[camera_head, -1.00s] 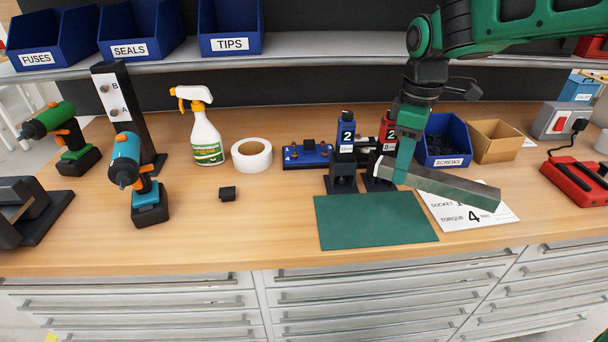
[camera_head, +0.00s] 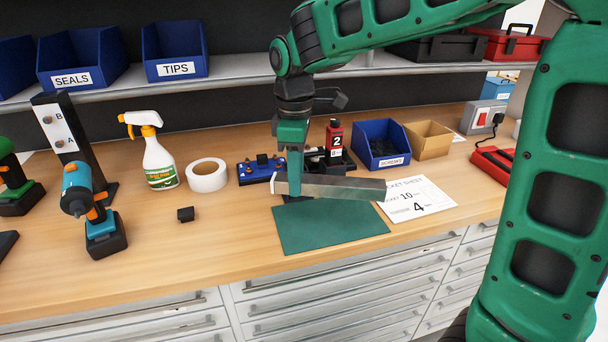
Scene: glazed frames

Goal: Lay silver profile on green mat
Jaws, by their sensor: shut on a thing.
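The silver profile (camera_head: 345,188) is a long grey bar, held near its left end by my gripper (camera_head: 294,190). The gripper is shut on it. The bar runs roughly level to the right, over the back part of the green mat (camera_head: 325,228) and past its right edge, with its right end over the printed sheet. It appears raised above the mat, but the exact gap is hard to tell. The mat lies flat at the front of the wooden bench and its front is bare.
A printed sheet (camera_head: 418,203) lies right of the mat. A tape roll (camera_head: 207,176), a small black block (camera_head: 186,214) and a spray bottle (camera_head: 157,160) are left.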

